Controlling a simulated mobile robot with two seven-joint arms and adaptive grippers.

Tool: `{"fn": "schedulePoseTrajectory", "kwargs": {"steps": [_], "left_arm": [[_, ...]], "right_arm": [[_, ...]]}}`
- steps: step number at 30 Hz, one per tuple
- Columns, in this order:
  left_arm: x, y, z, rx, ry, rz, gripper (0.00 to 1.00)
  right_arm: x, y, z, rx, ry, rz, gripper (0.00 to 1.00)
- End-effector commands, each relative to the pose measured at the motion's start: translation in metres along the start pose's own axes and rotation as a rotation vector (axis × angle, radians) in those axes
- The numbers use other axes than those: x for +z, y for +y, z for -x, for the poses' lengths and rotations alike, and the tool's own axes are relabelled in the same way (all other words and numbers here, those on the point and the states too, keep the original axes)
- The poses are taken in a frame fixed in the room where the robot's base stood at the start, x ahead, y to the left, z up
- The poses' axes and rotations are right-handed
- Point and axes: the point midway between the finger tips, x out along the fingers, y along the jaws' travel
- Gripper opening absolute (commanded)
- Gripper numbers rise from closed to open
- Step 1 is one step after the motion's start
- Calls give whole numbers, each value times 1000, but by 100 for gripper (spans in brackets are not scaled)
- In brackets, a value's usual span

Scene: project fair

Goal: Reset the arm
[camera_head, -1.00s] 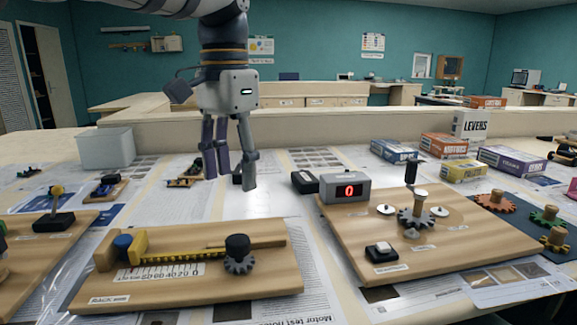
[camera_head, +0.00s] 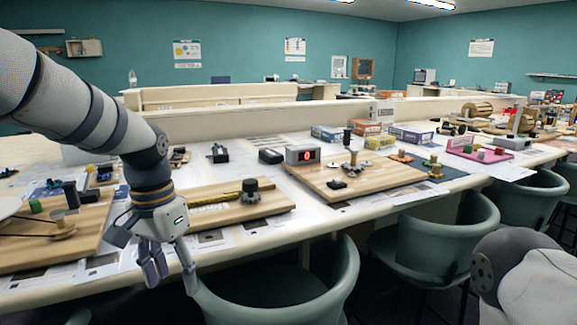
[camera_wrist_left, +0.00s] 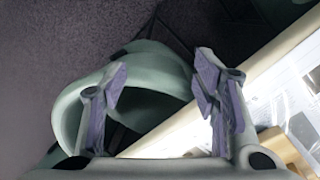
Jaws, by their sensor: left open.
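My left arm comes in from the left in the head view and hangs down in front of the table (camera_head: 262,230). Its gripper (camera_head: 172,276) points down at the table's front edge, open and empty. In the left wrist view the two fingers (camera_wrist_left: 160,85) stand wide apart with nothing between them, above a green chair (camera_wrist_left: 145,65) and dark floor. A link of my right arm shows at the lower right of the head view; its gripper is out of view.
A wooden rack board (camera_head: 225,212) lies just right of my left arm. Green chairs (camera_head: 285,285) stand along the table's front edge, close to my left gripper.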

Motion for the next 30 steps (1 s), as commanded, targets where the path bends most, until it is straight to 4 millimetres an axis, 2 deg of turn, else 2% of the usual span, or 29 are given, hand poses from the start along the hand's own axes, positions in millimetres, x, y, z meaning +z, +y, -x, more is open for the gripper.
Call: {"fn": "schedulePoseTrajectory", "kwargs": {"steps": [1, 4, 5, 6, 8, 9, 11, 12, 15, 18, 21, 30], "left_arm": [[12, 5, -51, 20, -28, 22, 54], [45, 17, -140, 45, -40, 88, 54], [61, 22, -165, 51, -45, 112, 54], [84, 29, -196, 56, -51, 144, 54], [125, 41, -238, 60, -61, 198, 54], [156, 50, -261, 58, -70, 235, 54], [203, 62, -285, 49, -81, 287, 54], [234, 70, -295, 39, -89, 319, 54], [295, 83, -303, 10, -100, 380, 54], [329, 90, -300, -13, -104, 413, 54], [339, 91, -298, -23, -100, 424, 54], [339, 91, -298, -23, -100, 424, 54]], "right_arm": [[-1, 0, -2, 1, 1, -1, 40], [-1, 1, -2, 1, 2, -2, 40], [-1, 1, -2, 1, 1, -2, 40], [-1, 1, -1, 1, 0, -1, 40], [0, 0, -1, 1, -1, -1, 40], [0, 0, -1, 1, -1, -1, 40], [0, 0, -1, 1, -1, -1, 40], [0, 0, -1, 1, 0, -1, 40], [-1, 0, -1, 1, 1, -1, 40], [-1, 0, -1, 1, 1, -1, 40], [-1, 0, -1, 1, 1, -1, 40], [-1, 0, -1, 1, 1, -1, 40]]}}
